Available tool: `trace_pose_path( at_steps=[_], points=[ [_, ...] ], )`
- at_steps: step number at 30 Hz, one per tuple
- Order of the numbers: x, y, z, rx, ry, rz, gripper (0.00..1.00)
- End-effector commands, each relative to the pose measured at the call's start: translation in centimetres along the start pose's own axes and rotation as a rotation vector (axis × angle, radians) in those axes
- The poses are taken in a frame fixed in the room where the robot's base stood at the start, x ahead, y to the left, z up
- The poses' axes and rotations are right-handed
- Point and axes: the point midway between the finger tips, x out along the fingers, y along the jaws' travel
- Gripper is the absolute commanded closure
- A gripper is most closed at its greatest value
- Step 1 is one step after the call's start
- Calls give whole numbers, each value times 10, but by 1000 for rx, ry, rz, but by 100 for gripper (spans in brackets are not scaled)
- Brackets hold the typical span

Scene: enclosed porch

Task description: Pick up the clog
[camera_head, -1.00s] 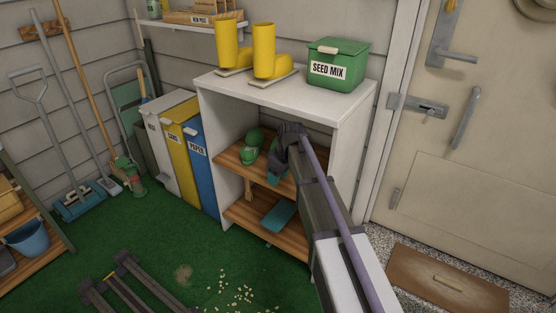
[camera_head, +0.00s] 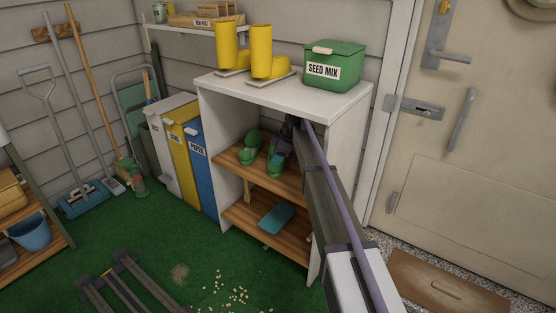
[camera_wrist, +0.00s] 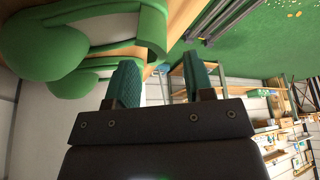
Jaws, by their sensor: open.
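A pair of green clogs sits on the cabinet's upper wooden shelf. The left clog (camera_head: 251,148) is in clear view. The right clog (camera_head: 277,160) is partly behind my gripper and arm. In the wrist view, turned upside down, a green clog (camera_wrist: 155,32) fills the top left, close to my left finger. My gripper (camera_wrist: 161,72) is open, with two teal fingers apart and nothing held between them. In the head view my gripper (camera_head: 290,135) is at the shelf opening by the right clog; its fingertips are mostly hidden.
The white cabinet (camera_head: 214,82) frames the shelf, its right side wall close to my arm. Yellow boots (camera_head: 268,55) and a green seed mix box (camera_head: 336,68) stand on top. A teal tray (camera_head: 276,217) lies on the lower shelf. Bins (camera_head: 196,160) stand left.

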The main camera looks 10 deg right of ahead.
Motion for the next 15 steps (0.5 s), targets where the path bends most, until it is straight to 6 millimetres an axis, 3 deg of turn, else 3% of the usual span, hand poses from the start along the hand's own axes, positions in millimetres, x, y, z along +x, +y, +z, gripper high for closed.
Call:
trace_pose_path(
  at_steps=[4, 9, 15],
  points=[
    [12, 0, 2, 1, 0, 0, 52],
    [48, 0, 3, 0, -1, -1, 52],
    [48, 0, -1, 1, -1, 0, 52]
  ],
)
